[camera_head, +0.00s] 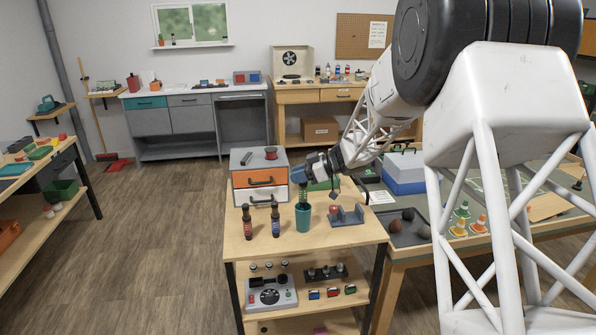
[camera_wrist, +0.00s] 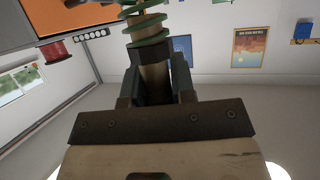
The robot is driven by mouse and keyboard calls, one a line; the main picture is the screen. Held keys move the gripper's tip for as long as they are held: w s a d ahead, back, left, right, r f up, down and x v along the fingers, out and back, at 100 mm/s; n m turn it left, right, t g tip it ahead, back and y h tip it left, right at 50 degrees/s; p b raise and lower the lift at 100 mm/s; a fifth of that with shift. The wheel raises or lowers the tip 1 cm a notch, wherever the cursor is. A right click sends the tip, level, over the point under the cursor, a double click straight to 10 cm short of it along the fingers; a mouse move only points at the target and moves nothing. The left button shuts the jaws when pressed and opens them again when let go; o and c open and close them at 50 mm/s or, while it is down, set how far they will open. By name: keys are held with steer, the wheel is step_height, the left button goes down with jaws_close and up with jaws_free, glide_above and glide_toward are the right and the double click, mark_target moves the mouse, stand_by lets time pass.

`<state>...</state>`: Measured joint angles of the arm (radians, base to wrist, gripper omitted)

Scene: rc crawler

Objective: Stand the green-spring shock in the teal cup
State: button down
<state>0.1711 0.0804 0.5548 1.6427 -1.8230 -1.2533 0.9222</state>
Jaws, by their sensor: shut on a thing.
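The teal cup (camera_head: 303,220) stands upright on the small wooden table's top. My gripper (camera_head: 304,182) is above the cup and shut on the green-spring shock (camera_head: 303,197). In the wrist view the shock's green coil (camera_wrist: 146,28) shows beyond the jaws, with its dark body (camera_wrist: 153,75) between the fingers. In the head view the shock hangs roughly upright over the cup's mouth. Its lower end is at or inside the rim; I cannot tell how deep, or whether it touches the bottom.
A red-spring shock (camera_head: 247,222) and a blue-spring shock (camera_head: 276,222) stand left of the cup. A grey-blue holder (camera_head: 346,217) sits to the right. A drawer box (camera_head: 244,182) with orange and white fronts stands behind. The table's front strip is clear.

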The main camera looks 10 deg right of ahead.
steer(key=shift+f, duration=2.65)
steer(key=c, duration=0.9)
jaws_free()
steer(key=shift+o, duration=0.2)
steer(key=shift+d, duration=0.15)
steer(key=v, duration=0.7)
steer(key=shift+d, duration=0.2)
steer(key=shift+s+r, duration=0.1)
